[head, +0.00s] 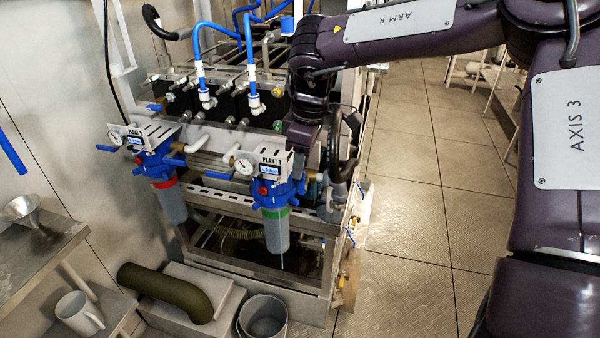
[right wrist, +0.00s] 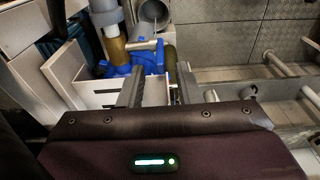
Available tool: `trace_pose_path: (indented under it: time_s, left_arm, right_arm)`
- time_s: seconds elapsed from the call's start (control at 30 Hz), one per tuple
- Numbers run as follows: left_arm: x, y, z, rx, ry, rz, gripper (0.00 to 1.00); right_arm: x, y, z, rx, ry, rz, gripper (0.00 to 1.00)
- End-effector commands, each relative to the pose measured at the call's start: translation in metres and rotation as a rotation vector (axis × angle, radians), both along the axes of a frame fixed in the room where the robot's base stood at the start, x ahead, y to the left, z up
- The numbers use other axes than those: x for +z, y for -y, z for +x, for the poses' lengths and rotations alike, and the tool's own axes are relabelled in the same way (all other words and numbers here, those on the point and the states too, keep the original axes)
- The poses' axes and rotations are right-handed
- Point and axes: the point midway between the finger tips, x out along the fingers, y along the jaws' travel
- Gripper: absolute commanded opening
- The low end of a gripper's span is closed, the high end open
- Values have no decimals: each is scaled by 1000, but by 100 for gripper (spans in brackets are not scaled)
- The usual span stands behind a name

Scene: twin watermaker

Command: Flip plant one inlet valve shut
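The plant one unit (head: 272,190) has a blue head, a grey housing with a green band, a round gauge and a "PLANT 1" plate (head: 262,162). A blue lever (head: 220,177) sticks out on its left; another blue bit shows by the brass fitting on its right. I cannot tell which is the inlet valve. My right gripper (head: 304,140) points down just behind and right of the plate, its fingertips hidden there. In the right wrist view its two fingers (right wrist: 163,72) are apart, with a white bracket (right wrist: 155,92) and blue parts (right wrist: 116,70) beyond them. My left gripper is out of view.
The plant two unit (head: 170,185), with a red band, stands left of plant one. Blue hoses (head: 225,32) arch above the rack. A grey bucket (head: 263,318), a green curved pipe (head: 165,290) and a mug (head: 78,313) are in front.

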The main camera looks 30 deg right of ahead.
Motion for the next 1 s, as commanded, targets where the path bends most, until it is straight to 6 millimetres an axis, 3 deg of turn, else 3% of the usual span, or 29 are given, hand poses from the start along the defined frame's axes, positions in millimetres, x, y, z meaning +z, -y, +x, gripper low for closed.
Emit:
trace_pose_path:
  time_s: [0.13, 0.3, 1.0]
  left_arm:
    - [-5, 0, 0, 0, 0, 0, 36]
    - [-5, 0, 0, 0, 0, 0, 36]
    - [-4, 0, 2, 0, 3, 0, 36]
  right_arm:
    - [26, 2, -2, -1, 4, -2, 31]
    - [43, 4, -4, -2, 0, -1, 31]
    - [46, 4, -4, -1, -1, -1, 31]
